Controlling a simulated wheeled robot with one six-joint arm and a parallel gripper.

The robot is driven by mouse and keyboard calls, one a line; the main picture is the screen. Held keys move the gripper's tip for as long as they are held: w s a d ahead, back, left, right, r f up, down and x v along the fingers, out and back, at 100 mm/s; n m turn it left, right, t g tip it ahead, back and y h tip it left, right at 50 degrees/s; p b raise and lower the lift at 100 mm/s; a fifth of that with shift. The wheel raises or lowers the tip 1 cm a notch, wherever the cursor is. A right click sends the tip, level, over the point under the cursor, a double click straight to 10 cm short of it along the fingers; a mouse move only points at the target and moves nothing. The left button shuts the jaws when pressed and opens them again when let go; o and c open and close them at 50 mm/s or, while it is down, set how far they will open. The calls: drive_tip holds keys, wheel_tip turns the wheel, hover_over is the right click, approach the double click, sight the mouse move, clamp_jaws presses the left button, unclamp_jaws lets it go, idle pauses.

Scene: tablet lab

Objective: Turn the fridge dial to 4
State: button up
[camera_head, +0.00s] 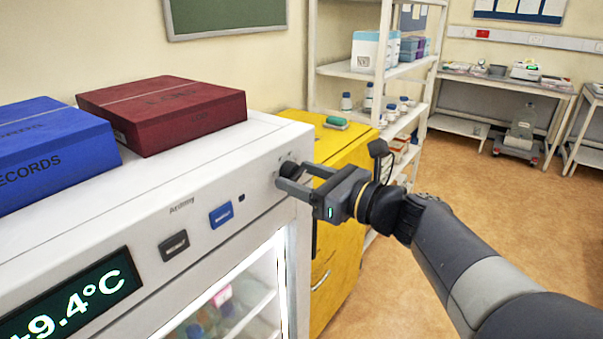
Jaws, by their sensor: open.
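The fridge (150,219) is white with a glass door and a control panel along its top front edge. The dark round dial (289,170) sits at the right end of the panel. My gripper (296,176) is open, with its fingers reaching to the dial, one above and one below it. I cannot tell whether they touch it. The dial's pointer and numbers are too small or hidden to read.
A blue records box (50,150) and a dark red box (165,112) lie on the fridge top. A yellow cabinet (345,255) stands right beside the fridge. White shelves (345,70) with bottles are behind. The floor (480,220) to the right is clear.

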drive_tip(key=shift+a, duration=0.1)
drive_tip(key=shift+c, duration=0.2)
drive_tip(key=c, duration=0.9)
drive_tip(key=shift+f+n+b, duration=0.1)
drive_tip(key=shift+n+b, duration=0.2)
drive_tip(key=shift+b, duration=0.1)
drive_tip(key=n+b, duration=1.9)
drive_tip(key=b, duration=0.1)
drive_tip(key=shift+w, duration=0.1)
drive_tip(key=shift+r, duration=0.2)
